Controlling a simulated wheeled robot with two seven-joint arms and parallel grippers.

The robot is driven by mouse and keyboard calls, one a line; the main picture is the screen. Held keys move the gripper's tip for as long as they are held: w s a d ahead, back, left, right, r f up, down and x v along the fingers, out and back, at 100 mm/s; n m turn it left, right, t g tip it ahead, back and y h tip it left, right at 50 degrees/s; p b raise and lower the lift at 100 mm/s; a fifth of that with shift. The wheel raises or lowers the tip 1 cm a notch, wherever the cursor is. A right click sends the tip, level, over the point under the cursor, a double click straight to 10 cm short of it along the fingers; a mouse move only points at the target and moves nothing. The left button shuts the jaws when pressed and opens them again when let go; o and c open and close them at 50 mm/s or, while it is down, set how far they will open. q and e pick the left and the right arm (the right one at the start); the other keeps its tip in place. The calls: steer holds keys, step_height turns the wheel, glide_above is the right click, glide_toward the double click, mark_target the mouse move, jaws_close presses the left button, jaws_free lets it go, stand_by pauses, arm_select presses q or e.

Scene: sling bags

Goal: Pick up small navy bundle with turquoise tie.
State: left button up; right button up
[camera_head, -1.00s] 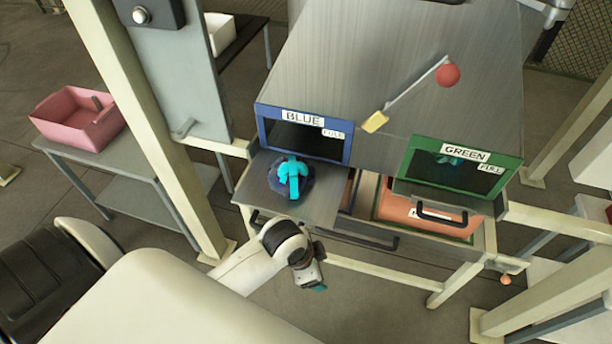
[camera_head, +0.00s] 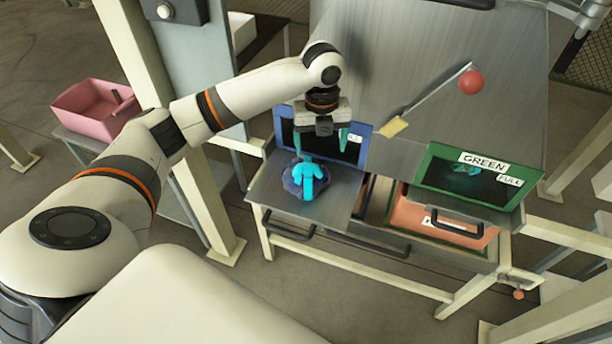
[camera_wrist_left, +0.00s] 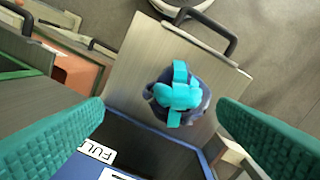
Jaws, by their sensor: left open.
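The small navy bundle with a turquoise tie (camera_head: 306,180) lies on the metal shelf (camera_head: 338,205) in front of the blue-framed opening. It also shows in the left wrist view (camera_wrist_left: 178,96), with its turquoise tie on top. My left gripper (camera_head: 321,144) is open and empty, above and slightly behind the bundle, near the blue frame (camera_head: 368,140). In the left wrist view its two teal fingers (camera_wrist_left: 162,130) stand wide apart, with the bundle between and beyond them, untouched. My right gripper is not in view.
A green-framed opening (camera_head: 433,150) marked GREEN and FULL is at the right, above a salmon-coloured bin (camera_head: 420,211). A dark handle (camera_head: 292,228) is on the shelf's front. A pink bin (camera_head: 92,110) stands at the left.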

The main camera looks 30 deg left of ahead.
arm_select(q)
step_height(320, 180, up, 3)
steer(key=a+m, duration=0.1)
steer(key=a, duration=0.2)
steer(key=p, duration=0.1)
glide_above(308, 162)
steer(key=f, duration=0.6)
steer(key=shift+w+d, duration=0.1)
steer(key=shift+d, duration=0.2)
steer(key=f, duration=0.1)
steer(key=f+p, duration=0.1)
steer(key=f, duration=0.2)
steer(key=shift+a+f, duration=0.4)
steer(key=shift+f, duration=0.35)
steer(key=shift+c, duration=0.2)
steer(key=c, duration=1.5)
